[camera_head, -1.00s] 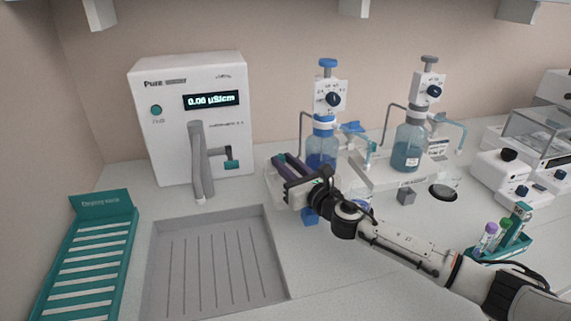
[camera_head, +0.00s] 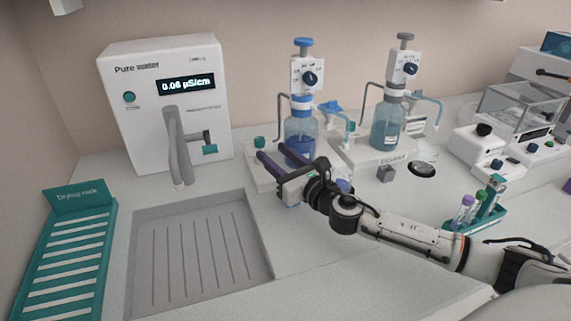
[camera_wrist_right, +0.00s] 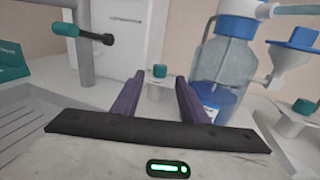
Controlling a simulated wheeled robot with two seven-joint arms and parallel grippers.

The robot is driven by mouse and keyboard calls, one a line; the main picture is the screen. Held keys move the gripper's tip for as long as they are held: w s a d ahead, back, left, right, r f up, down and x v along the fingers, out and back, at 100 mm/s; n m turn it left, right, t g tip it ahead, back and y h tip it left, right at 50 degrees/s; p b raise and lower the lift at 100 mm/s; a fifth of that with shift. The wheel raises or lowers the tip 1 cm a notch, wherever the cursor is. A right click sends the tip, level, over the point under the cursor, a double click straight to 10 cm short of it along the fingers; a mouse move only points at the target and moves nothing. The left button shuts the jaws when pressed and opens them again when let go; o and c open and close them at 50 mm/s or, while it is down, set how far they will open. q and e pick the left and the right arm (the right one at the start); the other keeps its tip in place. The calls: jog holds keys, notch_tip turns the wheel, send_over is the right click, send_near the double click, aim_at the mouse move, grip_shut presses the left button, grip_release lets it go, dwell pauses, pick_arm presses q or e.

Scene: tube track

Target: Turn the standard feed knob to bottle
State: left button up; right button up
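My right gripper (camera_head: 264,147) is open and empty, low in front of the left dispenser bottle (camera_head: 300,128). In the right wrist view its two purple fingers (camera_wrist_right: 159,88) stand apart. A small teal knob (camera_wrist_right: 159,71) on a short white post shows between and beyond them; it also shows in the head view (camera_head: 260,142), apart from the fingers. The left dispenser head has a dark round knob (camera_head: 310,78), and the right one has a similar knob (camera_head: 411,68). I cannot read which is the standard feed knob. My left gripper is not in view.
A pure-water unit (camera_head: 165,100) with a tap stands at the left behind a sink (camera_head: 200,250). A teal drying rack (camera_head: 65,250) is at far left. The right bottle (camera_head: 388,125), a tube rack (camera_head: 480,216) and a balance (camera_head: 515,105) are to the right.

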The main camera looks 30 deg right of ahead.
jog(key=shift+s+b, duration=0.3)
jog(key=shift+s, duration=2.35)
